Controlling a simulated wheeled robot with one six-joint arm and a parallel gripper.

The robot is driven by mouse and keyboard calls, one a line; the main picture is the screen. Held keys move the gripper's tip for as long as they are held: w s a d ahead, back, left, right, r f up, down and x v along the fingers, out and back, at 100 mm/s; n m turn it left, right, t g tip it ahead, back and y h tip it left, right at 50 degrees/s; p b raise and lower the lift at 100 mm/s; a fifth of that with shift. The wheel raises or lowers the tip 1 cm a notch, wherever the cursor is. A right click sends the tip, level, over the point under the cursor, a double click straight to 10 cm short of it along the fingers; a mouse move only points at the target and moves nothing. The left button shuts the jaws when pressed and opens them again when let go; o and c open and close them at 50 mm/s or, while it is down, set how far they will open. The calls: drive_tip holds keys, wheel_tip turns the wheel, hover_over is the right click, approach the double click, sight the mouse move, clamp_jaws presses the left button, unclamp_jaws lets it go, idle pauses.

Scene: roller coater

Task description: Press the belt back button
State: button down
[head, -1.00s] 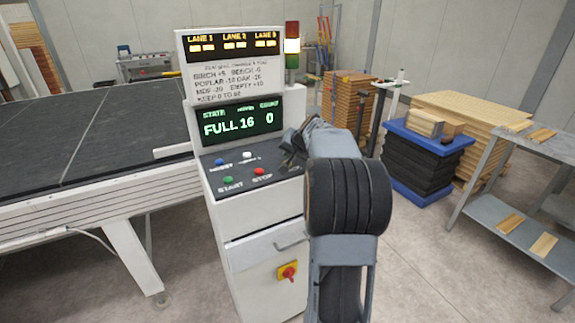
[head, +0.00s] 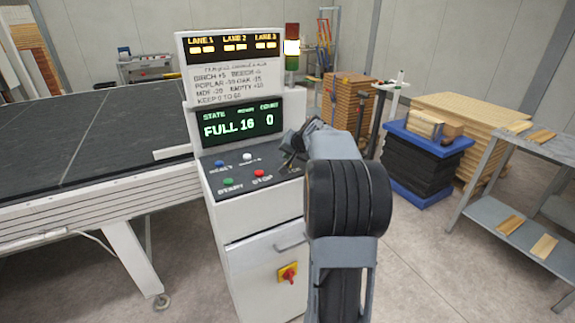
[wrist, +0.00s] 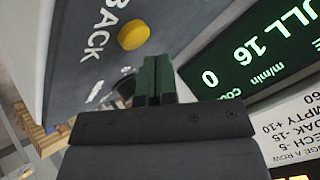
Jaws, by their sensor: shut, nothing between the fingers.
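The yellow belt back button (wrist: 133,35) sits on the dark sloped panel in the wrist view, beside the white lettering "BACK". My gripper (wrist: 158,68) is shut and empty. Its fingertips are just below and slightly right of the button in the wrist view, and I cannot tell how far above the panel they are. In the head view my gripper (head: 290,160) is over the right part of the console panel (head: 225,170), and it and my arm hide the yellow button there.
The green display (head: 240,122), reading "FULL 16 0", rises behind the panel. A red-yellow switch (head: 288,273) is lower on the cabinet. The conveyor (head: 90,135) is at left.

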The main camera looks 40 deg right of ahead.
drive_tip(key=shift+f+b, duration=0.25)
drive_tip(key=shift+b, duration=0.05)
idle(0.6)
drive_tip(key=shift+f, duration=0.2)
